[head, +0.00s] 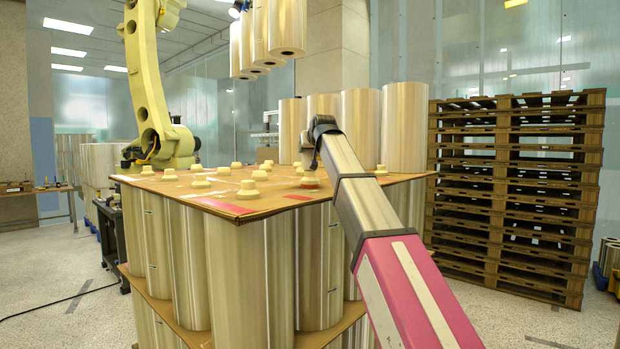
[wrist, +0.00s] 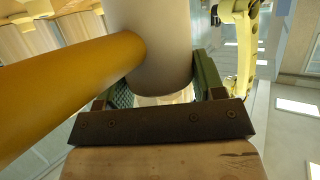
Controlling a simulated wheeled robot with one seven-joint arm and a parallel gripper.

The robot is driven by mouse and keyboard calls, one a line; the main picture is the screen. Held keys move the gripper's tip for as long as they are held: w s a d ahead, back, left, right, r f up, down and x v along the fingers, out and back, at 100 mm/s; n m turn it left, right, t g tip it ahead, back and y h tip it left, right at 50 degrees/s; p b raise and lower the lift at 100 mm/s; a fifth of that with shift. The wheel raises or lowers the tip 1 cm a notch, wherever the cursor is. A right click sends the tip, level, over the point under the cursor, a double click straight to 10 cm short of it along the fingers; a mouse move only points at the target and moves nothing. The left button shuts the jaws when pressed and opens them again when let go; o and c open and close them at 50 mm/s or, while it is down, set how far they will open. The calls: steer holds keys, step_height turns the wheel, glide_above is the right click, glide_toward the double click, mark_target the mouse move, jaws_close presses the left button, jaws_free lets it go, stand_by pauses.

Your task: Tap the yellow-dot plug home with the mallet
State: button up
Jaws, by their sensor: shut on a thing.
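My gripper (head: 320,128) is over the right part of the cardboard-topped stack in the head view, its jaws mostly hidden by my arm. In the wrist view my gripper (wrist: 165,98) has green-padded jaws shut on what looks like the mallet, with a pale grey cylinder (wrist: 152,45) between them and an orange-brown cylinder (wrist: 60,85) running off to the left. Several cream plugs stand on the sheet, such as a front plug (head: 247,190) and a plug (head: 310,182) with a reddish base below my gripper. No yellow dot can be made out.
The cardboard sheet (head: 225,205) covers a stack of tall metallic rolls (head: 265,265). More rolls (head: 405,125) stand behind its right side, and others hang above. A yellow robot arm (head: 145,80) stands behind left. Stacked wooden pallets (head: 515,195) are at right.

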steer(key=shift+r, duration=0.15)
steer(key=shift+r, duration=1.85)
steer(key=shift+f, duration=0.1)
step_height(320, 180, down, 5)
steer(key=shift+s+r, duration=0.15)
